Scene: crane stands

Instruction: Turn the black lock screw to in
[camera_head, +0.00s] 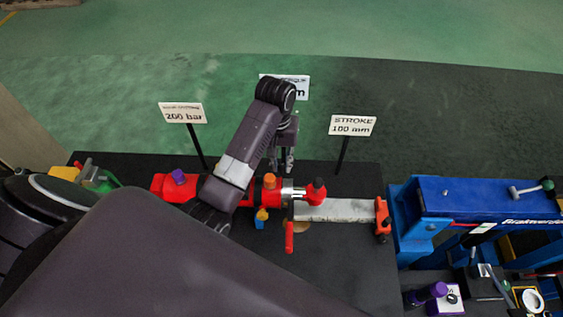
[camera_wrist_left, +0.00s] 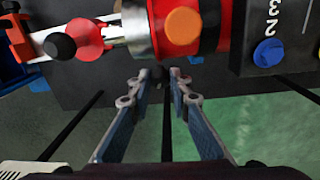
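The black lock screw (camera_head: 317,184) is a round black knob on a red collar of the red and silver cylinder (camera_head: 270,190). It also shows at the upper left in the left wrist view (camera_wrist_left: 60,46). My left gripper (camera_head: 282,167) hangs just behind the cylinder, left of the lock screw and apart from it. In the left wrist view its two fingers (camera_wrist_left: 161,74) are spread with nothing between them, their tips near the cylinder's edge. An orange round knob (camera_wrist_left: 183,26) is on the cylinder close to the tips. My right gripper is not in view.
A grey bar (camera_head: 345,210) runs right from the collar to an orange end clamp (camera_head: 382,216). A red handle (camera_head: 289,237) sticks out in front. Signs stand behind: 200 bar (camera_head: 181,113) and STROKE 100 mm (camera_head: 352,126). A blue crane beam (camera_head: 470,210) lies right.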

